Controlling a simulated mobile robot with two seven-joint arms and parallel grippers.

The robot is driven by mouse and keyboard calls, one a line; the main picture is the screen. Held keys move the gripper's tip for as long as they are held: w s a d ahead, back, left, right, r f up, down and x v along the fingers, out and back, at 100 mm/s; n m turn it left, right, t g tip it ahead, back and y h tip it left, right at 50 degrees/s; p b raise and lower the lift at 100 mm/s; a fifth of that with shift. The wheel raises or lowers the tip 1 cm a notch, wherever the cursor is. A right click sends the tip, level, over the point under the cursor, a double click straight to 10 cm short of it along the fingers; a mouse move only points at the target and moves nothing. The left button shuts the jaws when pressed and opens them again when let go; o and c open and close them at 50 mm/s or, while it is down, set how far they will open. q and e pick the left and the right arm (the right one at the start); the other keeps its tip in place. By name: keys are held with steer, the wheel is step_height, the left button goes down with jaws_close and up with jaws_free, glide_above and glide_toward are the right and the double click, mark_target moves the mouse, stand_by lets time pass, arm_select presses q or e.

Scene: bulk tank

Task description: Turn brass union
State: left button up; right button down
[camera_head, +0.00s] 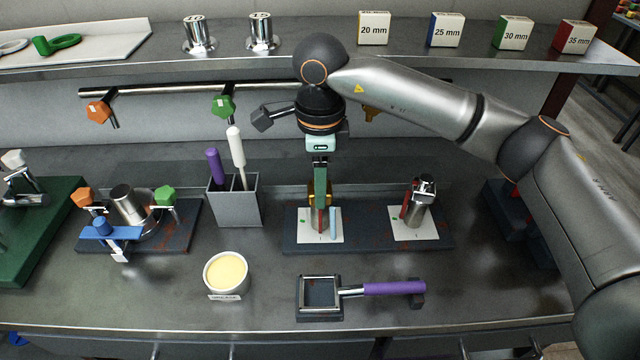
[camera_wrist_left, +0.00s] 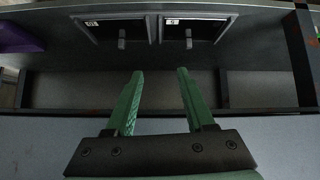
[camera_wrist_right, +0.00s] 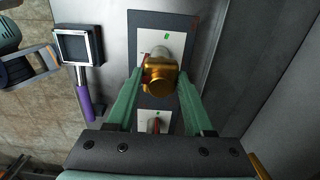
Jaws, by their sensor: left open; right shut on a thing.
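The brass union (camera_wrist_right: 159,82) is on a white pad on a dark base plate. In the head view only a gold edge of it (camera_head: 333,194) shows beside my finger. My right gripper (camera_head: 320,205) points straight down over it. In the right wrist view its green fingers (camera_wrist_right: 159,76) stand one on each side of the union, shut on it. A red part lies close beside the union. My left gripper (camera_wrist_left: 155,73) shows only in its own wrist view, with its fingers apart and nothing between them.
On the same base plate (camera_head: 370,238), a steel fitting (camera_head: 421,205) with a red part stands to the right. A purple-handled square tool (camera_head: 394,288) and a cup of yellow stuff (camera_head: 226,273) lie in front. A grey holder (camera_head: 235,205) stands left.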

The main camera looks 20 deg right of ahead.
stand_by(0.4)
steer(key=shift+c, duration=1.4)
jaws_free()
step_height(320, 180, up, 13)
steer(key=shift+f, duration=0.2)
